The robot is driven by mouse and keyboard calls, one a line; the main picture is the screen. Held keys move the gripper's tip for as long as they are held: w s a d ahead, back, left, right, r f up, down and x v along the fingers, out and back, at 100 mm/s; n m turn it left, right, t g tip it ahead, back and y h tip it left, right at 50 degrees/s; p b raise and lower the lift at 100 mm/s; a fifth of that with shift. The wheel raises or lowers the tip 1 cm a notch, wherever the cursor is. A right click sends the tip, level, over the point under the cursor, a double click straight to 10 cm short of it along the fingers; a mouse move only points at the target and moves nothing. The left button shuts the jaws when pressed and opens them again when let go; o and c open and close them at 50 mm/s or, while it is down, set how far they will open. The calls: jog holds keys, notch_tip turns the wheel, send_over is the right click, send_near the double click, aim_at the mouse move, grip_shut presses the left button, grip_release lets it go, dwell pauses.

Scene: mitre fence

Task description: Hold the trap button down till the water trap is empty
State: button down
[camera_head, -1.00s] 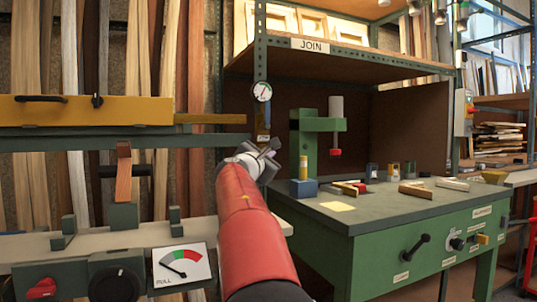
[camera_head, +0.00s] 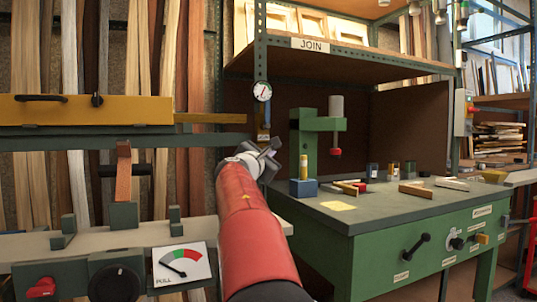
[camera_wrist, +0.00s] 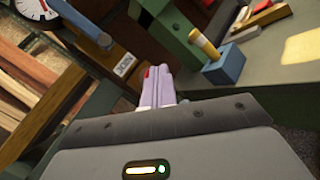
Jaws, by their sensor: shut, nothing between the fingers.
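A round white gauge (camera_head: 262,91) with a red needle is on the green post, and it shows at the top left of the wrist view (camera_wrist: 35,12). Below it, a slim blue-grey part (camera_wrist: 80,22), perhaps the water trap, runs down to a small pale label (camera_wrist: 123,65) that I cannot read. My gripper (camera_head: 273,147) is at the post just below these parts. Its fingers (camera_wrist: 158,88) are shut and empty. A small red spot (camera_wrist: 147,73) shows at the fingertips; I cannot tell if it is the trap button or if they touch it. The water level cannot be made out.
The green bench (camera_head: 400,208) to the right holds a green press (camera_head: 308,140), a blue block (camera_head: 303,188) with a yellow cylinder, and loose wood pieces. A shelf marked JOIN (camera_head: 340,50) overhangs it. A yellow-topped machine (camera_head: 80,110) stands at the left.

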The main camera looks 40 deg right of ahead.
jog(key=shift+s+a+b, duration=0.15)
jog(key=shift+s+b, duration=0.15)
jog(key=shift+s, duration=0.35)
jog(key=shift+s+a+b, duration=0.2)
jog(key=shift+s+b, duration=0.2)
jog(key=shift+s, duration=0.4)
jog(key=shift+s+a+b, duration=0.2)
jog(key=shift+s+b, duration=0.25)
jog(key=shift+s, duration=0.4)
jog(key=shift+s+a+b, duration=0.2)
jog(key=shift+s+b, duration=0.2)
jog(key=shift+s, duration=0.4)
jog(key=shift+s+a, duration=0.1)
